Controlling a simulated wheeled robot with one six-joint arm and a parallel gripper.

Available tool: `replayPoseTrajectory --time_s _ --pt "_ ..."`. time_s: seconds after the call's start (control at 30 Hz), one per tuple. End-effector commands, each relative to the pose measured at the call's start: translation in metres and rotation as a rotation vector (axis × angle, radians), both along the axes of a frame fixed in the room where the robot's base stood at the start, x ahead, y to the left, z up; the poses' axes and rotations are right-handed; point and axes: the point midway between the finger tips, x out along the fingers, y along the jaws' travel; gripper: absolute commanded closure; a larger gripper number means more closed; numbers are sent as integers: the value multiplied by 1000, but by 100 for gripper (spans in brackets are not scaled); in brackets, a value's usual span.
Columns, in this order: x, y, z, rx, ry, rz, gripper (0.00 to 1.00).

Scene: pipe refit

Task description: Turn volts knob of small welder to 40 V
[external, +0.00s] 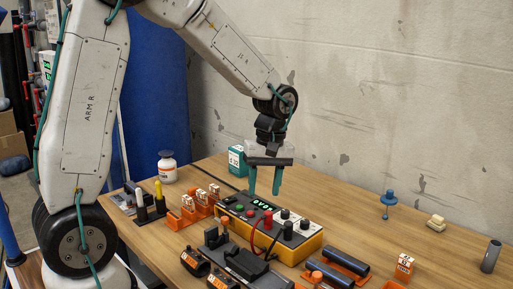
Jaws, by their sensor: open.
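The small welder (283,243) is a yellow box with a dark sloped panel on the wooden table. My gripper (264,192) has green fingers pointing down, apart and empty. In the picture it hangs over the back of the welder near the display. I cannot tell how far above the panel the tips are.
Black clamp-like fixtures (240,262) and dark pipes (345,262) lie in front of the welder. Orange holders (181,218) and a white bottle (167,168) stand to its left. A teal box (237,160) is behind. The table to the right is mostly clear, with a blue knobbed tool (389,200).

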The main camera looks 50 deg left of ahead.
Motion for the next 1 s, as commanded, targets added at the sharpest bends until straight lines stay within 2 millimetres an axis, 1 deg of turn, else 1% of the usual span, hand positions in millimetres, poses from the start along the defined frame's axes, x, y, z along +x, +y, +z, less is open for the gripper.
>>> replayPoseTrajectory --time_s 0.03,0.1,0.17,0.2,0.27,0.4,0.47,0.53,0.8,0.9,1.0 --pt "18 -3 -12 16 -12 118 56" --pt "40 -5 -19 34 -46 294 56" --pt "54 -6 -18 40 -83 429 56" --pt "61 -7 -14 39 -107 506 56" --pt "68 -7 -10 39 -131 602 56" --pt "71 -7 -11 43 -143 731 56" --pt "71 -7 -14 44 -143 752 56" --pt "70 -7 -20 45 -141 759 56" --pt "70 -7 -63 45 -140 757 56" --pt "70 -7 -76 45 -140 757 56" --pt "70 -7 -84 45 -140 757 56"
